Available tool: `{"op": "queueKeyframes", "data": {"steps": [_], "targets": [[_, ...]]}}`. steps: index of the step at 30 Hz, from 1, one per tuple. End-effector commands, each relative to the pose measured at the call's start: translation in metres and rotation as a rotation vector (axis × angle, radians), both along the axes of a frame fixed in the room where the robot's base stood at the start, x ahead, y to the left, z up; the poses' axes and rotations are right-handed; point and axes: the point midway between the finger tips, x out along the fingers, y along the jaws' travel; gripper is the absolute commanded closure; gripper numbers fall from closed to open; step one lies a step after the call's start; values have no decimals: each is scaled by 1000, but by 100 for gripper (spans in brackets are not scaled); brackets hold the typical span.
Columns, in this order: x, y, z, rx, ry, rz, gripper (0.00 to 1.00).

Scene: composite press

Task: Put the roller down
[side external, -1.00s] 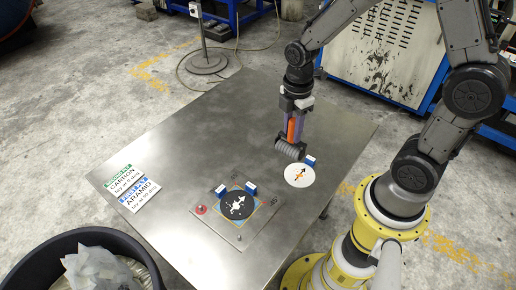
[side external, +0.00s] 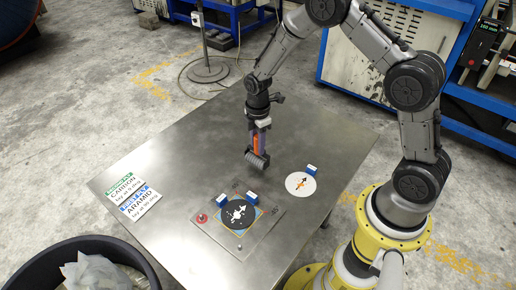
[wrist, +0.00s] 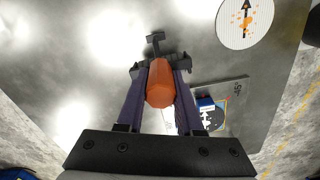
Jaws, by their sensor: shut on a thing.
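The roller has an orange handle (wrist: 160,84) and a grey ribbed drum (side external: 257,161). My gripper (side external: 259,140) is shut on the handle and points down, with the drum hanging below. The roller is over the steel table (side external: 190,150), behind the square plate. I cannot tell whether the drum touches the table.
The square plate (side external: 215,232) carries a black disc (side external: 236,214), two blue-white blocks and a red knob (side external: 201,218). A white disc (side external: 299,185) with an arrow and a blue-white block lies to the right. Two labels (side external: 128,195) lie left. A black bin (side external: 45,245) stands front left.

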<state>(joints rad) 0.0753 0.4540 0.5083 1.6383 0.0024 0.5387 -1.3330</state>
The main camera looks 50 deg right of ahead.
Motion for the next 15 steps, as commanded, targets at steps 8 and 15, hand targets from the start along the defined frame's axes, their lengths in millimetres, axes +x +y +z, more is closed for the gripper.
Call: {"op": "queueKeyframes", "data": {"steps": [8,15], "targets": [[-1,0,-21,0,0,0,100],[-1,0,-24,1,2,0,100]]}}
